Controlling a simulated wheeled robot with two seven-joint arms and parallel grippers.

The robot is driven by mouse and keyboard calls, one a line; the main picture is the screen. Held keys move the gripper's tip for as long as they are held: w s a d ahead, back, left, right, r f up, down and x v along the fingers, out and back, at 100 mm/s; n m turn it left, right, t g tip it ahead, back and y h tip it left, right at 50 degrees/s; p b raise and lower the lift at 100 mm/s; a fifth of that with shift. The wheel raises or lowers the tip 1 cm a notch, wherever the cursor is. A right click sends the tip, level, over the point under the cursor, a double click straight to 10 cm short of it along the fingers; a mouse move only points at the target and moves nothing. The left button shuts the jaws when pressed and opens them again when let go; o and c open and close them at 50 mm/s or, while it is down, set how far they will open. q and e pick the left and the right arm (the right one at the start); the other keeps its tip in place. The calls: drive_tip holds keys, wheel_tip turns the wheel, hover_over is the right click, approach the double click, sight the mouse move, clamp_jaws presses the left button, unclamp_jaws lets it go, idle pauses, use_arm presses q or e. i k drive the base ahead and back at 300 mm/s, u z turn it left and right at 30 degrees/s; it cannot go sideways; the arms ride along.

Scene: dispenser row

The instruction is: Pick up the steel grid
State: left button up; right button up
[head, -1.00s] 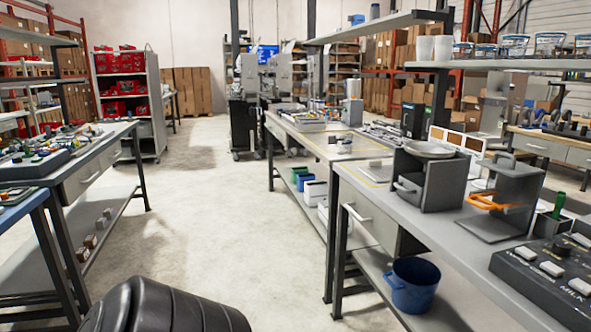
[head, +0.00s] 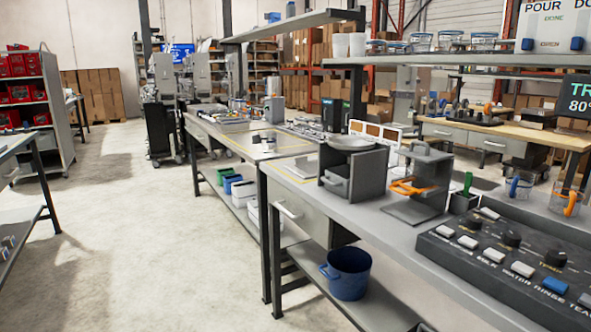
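I cannot make out a steel grid for certain in the head view. A flat grey piece (head: 303,166) lies on the near right workbench (head: 365,217), inside yellow lines, but it is too small to tell what it is. Neither of my grippers is in view.
On the near bench stand a grey box with a round dish on top (head: 352,169), a grey stand with an orange handle (head: 420,185) and a black button panel (head: 513,250). A blue bucket (head: 347,273) sits on the lower shelf. The floor (head: 140,220) at left is clear.

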sight(305, 169)
drive_tip(key=u, duration=0.45)
drive_tip(key=k, duration=0.55)
drive_tip(key=u, duration=0.85)
drive_tip(key=i, duration=4.05)
drive_tip(key=z, duration=1.1)
drive_tip(key=i, duration=1.55)
drive_tip(key=z, duration=1.35)
